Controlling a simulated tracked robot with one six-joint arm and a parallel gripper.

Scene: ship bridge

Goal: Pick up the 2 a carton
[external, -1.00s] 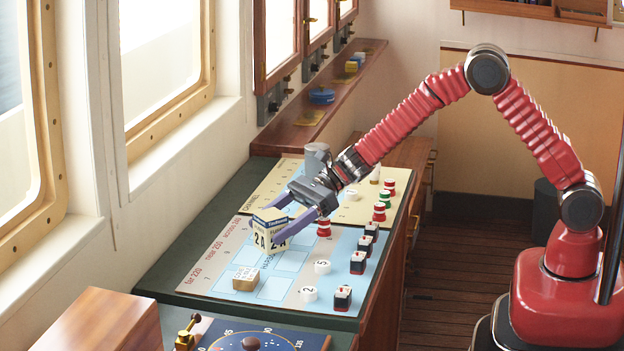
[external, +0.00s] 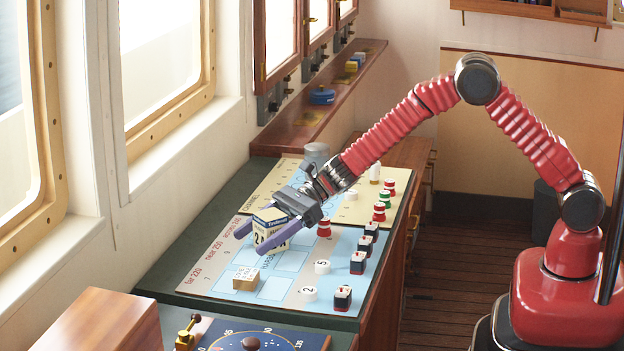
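The 2 A carton (external: 270,236), a small pale box with a dark blue top band and dark lettering, stands on the chart board. My gripper (external: 252,240) reaches down to it from the upper right. Its two purple fingers lie on either side of the carton, with the tips past it to the lower left. The near finger crosses in front and hides part of the lettered faces. The fingers look open around the carton; any contact with it cannot be seen clearly.
A tan block (external: 246,279) stands close in front. White discs numbered 5 (external: 322,267) and 2 (external: 309,293), black-and-white blocks (external: 357,262) and red pieces (external: 324,229) stand to the right. A grey cylinder (external: 317,154) stands behind my gripper.

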